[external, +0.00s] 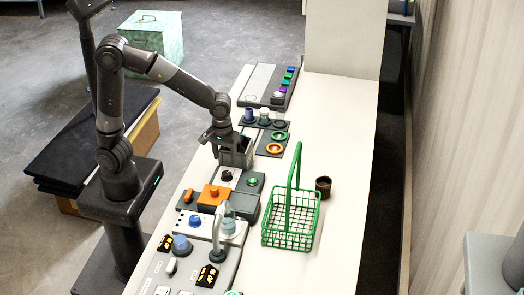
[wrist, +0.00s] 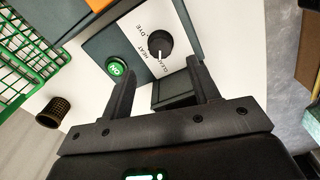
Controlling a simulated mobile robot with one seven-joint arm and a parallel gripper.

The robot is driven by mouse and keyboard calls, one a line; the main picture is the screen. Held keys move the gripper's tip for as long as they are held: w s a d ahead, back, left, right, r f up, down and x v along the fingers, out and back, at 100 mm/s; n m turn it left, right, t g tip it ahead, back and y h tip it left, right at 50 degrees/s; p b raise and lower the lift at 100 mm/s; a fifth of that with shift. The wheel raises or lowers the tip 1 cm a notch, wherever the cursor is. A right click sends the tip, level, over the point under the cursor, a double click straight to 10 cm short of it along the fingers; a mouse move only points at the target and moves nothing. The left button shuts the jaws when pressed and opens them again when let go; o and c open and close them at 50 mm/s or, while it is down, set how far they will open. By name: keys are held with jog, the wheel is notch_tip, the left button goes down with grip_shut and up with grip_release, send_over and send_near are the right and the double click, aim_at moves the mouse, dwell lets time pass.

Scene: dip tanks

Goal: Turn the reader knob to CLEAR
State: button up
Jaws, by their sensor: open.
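The reader knob (wrist: 160,43) is round and black, on a white label plate (wrist: 176,18) marked HEAT, DYE and CLEAR. A white line shows on the knob, but I cannot tell surely which word it points to. In the external view the knob (external: 227,176) sits on the dark reader unit just on the near side of my gripper (external: 228,141). In the wrist view my gripper (wrist: 158,78) is open, its fingers apart and apart from the knob, which lies beyond the fingertips. A dark square box (wrist: 175,93) shows between the fingers.
A green ON button (wrist: 117,67) sits beside the knob. A green wire basket (external: 290,222) with a tall handle and a dark brown cup (external: 323,187) stand to the right. An orange block (external: 212,197) and other panels line the bench. The bench's right side is mostly clear.

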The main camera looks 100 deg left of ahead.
jog(key=shift+r, duration=1.7)
jog(key=shift+s, duration=0.1)
jog(key=s+d+r+m+t, duration=0.2)
jog(key=s+d+r+m, duration=0.2)
jog(key=s+m, duration=0.3)
jog(key=s+d+r+m+t, duration=0.3)
jog(key=s+d+r+m, duration=0.1)
jog(key=s+m, duration=0.4)
jog(key=shift+s+d+r, duration=0.3)
jog(key=shift+s+d, duration=0.1)
jog(key=shift+s, duration=0.25)
